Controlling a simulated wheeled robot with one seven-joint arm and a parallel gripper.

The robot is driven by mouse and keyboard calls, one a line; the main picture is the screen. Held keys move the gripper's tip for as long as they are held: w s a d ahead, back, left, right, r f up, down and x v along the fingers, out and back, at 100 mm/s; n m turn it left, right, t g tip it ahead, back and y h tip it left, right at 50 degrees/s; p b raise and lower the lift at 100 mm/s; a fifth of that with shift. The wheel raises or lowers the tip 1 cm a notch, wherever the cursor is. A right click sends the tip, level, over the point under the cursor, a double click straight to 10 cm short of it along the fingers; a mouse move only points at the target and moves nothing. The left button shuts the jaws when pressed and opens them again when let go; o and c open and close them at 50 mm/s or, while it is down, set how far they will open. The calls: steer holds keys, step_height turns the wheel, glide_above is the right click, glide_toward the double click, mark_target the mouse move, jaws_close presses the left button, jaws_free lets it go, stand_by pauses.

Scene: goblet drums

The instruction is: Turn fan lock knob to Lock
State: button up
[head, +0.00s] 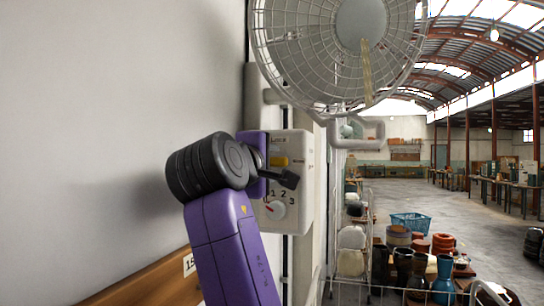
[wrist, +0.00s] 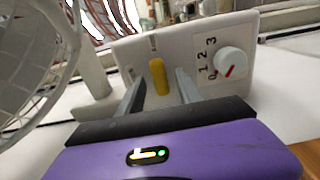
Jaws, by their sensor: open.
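The fan lock knob (head: 279,161) is a small yellow bar on the white fan control box (head: 303,178). In the head view it lies roughly level, pointing at a small label to its right, with a "Lock" label above it. In the wrist view the yellow knob (wrist: 158,77) stands between my two open fingers, with a gap visible on each side. I cannot tell how deep the fingertips reach past it. My gripper (head: 290,179) is open in front of the box, partly covering its left side. It also shows in the wrist view (wrist: 160,82).
A white speed dial (wrist: 230,62) with a red mark and numbers sits beside the knob. The fan's wire cage (head: 340,45) hangs above the box. A wall (head: 110,100) stands to the left. Drums and pots (head: 420,270) stand on the floor at right.

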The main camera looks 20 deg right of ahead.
steer(key=shift+w+d, duration=0.35)
steer(key=shift+w, duration=0.1)
jaws_close()
